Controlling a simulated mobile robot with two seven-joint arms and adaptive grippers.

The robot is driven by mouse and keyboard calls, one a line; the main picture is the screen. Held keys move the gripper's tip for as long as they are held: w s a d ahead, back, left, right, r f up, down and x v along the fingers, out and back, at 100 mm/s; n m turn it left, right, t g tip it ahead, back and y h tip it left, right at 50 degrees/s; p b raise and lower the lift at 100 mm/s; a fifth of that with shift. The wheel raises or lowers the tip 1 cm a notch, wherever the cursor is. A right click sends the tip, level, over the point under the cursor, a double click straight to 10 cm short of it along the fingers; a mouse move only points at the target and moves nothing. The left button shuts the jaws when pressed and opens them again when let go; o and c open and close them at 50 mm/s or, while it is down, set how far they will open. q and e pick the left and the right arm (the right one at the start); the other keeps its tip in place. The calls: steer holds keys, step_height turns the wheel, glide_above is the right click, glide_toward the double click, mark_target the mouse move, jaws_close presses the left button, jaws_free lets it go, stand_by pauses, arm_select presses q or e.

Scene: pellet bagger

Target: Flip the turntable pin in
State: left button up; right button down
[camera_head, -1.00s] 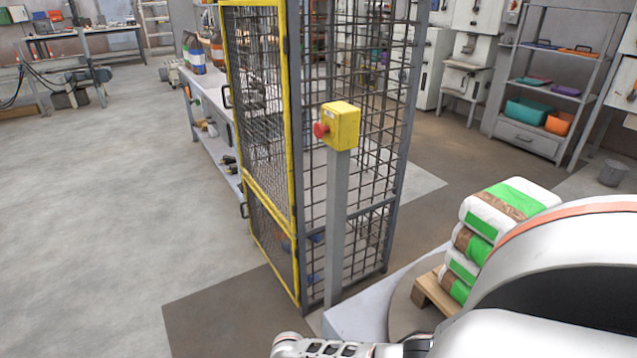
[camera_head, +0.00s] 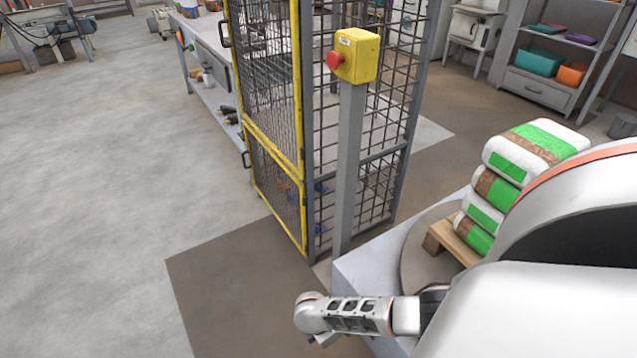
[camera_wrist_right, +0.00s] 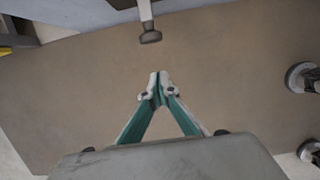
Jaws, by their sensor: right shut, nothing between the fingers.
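The turntable is a grey round plate (camera_head: 412,258) on a pale base (camera_head: 362,268) at lower right in the head view, with a pallet of bags on it. I cannot make out its pin in the head view; my arm covers part of the base. In the right wrist view, my right gripper (camera_wrist_right: 155,88) is shut and empty, its fingertips together over brown floor. Ahead of it, a pale bar with a dark end (camera_wrist_right: 150,34) comes down from the top edge, apart from the fingers; I cannot tell whether it is the pin. My left gripper is not in view.
A yellow box with a red button (camera_head: 355,55) stands on a grey post (camera_head: 348,170) beside the mesh cage (camera_head: 385,190). Stacked green and white bags (camera_head: 535,148) rest on a wooden pallet (camera_head: 452,243). Dark round feet (camera_wrist_right: 302,77) show at right in the wrist view. Open floor lies left.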

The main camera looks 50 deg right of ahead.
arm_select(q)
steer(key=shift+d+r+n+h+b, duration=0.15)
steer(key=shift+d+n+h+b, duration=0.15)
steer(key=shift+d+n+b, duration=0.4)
arm_select(e)
steer(key=shift+s+d+f, duration=0.2)
steer(key=shift+d+f, duration=0.1)
steer(key=shift+d, duration=0.4)
steer(key=shift+s+d+f, duration=0.2)
steer(key=shift+d+f, duration=0.05)
steer(key=shift+d, duration=0.5)
steer(key=shift+s+d+f, duration=0.2)
steer(key=shift+d+f, duration=0.1)
steer(key=shift+d, duration=0.4)
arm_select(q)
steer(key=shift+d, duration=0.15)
arm_select(e)
steer(key=d, duration=0.2)
steer(key=s+d+p, duration=0.1)
steer(key=d, duration=0.1)
steer(key=shift+r, duration=0.1)
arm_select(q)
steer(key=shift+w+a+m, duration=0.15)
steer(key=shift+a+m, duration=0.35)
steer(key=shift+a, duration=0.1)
arm_select(e)
steer(key=shift+s, duration=0.15)
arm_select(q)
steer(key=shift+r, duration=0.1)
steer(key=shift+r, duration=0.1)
